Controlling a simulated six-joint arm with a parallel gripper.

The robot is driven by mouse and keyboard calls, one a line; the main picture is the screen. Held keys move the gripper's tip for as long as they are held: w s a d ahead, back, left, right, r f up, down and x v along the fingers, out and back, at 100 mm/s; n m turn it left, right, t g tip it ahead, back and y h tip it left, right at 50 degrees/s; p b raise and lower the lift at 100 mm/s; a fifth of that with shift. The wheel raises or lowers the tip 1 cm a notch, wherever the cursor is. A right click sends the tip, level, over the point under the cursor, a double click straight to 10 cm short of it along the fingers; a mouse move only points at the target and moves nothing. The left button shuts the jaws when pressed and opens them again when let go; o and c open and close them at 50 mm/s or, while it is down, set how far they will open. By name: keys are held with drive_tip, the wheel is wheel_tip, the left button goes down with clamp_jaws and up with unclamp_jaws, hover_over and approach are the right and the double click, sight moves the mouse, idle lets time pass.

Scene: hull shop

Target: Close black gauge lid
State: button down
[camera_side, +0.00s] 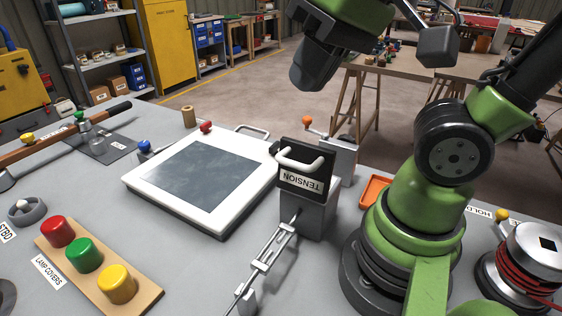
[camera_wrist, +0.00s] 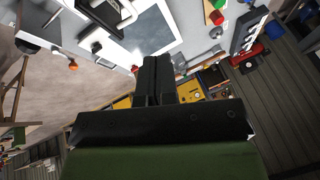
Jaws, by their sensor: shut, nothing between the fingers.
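The black gauge lid (camera_side: 304,181) carries a white handle and a TENSION label that reads upside down in the side view. It stands steeply tilted at the top of a small grey gauge box (camera_side: 307,222), seemingly raised; its hinge is not clear. In the wrist view a black panel with a white handle, likely this lid (camera_wrist: 103,22), is at the upper left, partly cut off. My gripper (camera_side: 306,82) is above and behind the lid in the side view, clear of it. In the wrist view its fingers (camera_wrist: 156,62) are together and empty.
A white-framed panel (camera_side: 138,184) lies left of the gauge box. A metal linkage (camera_side: 268,254) runs along its front. An orange tray (camera_side: 375,190) is to its right. Lamp covers on a wooden board (camera_side: 140,297) stand at front left. The air around my gripper is free.

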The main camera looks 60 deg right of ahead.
drive_tip(key=w+a+f+n+g+h, duration=0.1)
drive_tip(key=w+a+f+g+h, duration=0.15)
drive_tip(key=a, duration=0.25)
drive_tip(key=w+a+f+g+h, duration=0.1)
drive_tip(key=w+a+g+h, duration=0.2)
drive_tip(key=a+h, duration=0.1)
drive_tip(key=d+f, duration=0.7)
drive_tip(key=f, duration=0.2)
drive_tip(key=shift+s+d, duration=0.3)
drive_tip(key=shift+s, duration=0.15)
